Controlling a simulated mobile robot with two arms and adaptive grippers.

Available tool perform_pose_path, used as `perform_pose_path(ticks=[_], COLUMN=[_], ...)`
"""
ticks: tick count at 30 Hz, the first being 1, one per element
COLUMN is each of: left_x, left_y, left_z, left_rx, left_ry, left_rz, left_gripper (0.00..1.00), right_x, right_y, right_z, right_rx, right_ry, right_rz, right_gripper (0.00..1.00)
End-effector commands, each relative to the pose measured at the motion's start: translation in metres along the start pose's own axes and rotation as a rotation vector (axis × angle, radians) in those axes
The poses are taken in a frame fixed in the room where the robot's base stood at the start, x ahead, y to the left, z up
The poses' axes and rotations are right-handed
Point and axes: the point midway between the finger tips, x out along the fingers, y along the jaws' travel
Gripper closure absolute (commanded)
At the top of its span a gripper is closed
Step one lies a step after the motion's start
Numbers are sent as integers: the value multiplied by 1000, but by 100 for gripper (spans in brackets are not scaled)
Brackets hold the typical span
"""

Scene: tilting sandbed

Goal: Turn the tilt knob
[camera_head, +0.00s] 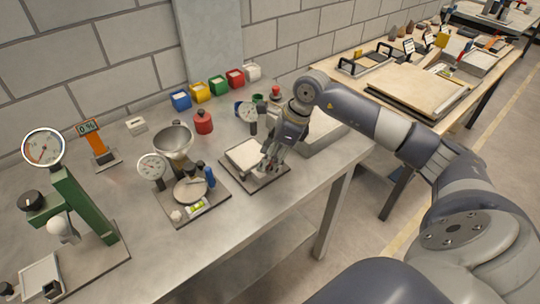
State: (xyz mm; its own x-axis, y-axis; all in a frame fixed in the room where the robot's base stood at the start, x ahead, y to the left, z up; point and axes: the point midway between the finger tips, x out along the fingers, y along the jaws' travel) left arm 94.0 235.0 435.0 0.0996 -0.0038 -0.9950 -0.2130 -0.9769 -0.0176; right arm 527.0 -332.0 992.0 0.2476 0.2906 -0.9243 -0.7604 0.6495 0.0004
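The sandbed (243,153), a small pale-topped bed on a dark base plate, stands near the front edge of the metal table. My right gripper (268,165) comes in from the right and points down at the right side of the sandbed. Its fingertips are close to the bed's right edge, low over the base plate. I cannot make out the tilt knob; the fingers may cover it. I cannot tell whether the fingers touch or hold anything. My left gripper is not in view.
Left of the sandbed stands a device with a metal funnel (174,138) and a dial. A green press-like stand (82,205) is farther left. Behind are a red weight (203,122) and several coloured bins. A grey block lies just right of my gripper.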

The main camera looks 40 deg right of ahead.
Motion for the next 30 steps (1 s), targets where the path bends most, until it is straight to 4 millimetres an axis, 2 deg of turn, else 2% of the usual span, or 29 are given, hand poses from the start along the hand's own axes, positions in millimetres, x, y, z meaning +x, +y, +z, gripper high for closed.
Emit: perform_pose_path(ticks=[1,4,5,17,30], left_x=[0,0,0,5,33], left_y=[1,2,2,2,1], left_z=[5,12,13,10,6], left_rx=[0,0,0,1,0], left_ry=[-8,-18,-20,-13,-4], left_rz=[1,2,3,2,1], left_gripper=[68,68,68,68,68], right_x=[0,0,0,1,3], right_y=[0,0,0,0,4], right_z=[0,0,0,0,1], right_rx=[0,0,0,45,349], right_ry=[0,0,0,-1,-4], right_rz=[0,0,0,-20,-149], right_gripper=[70,92,94,94,94])
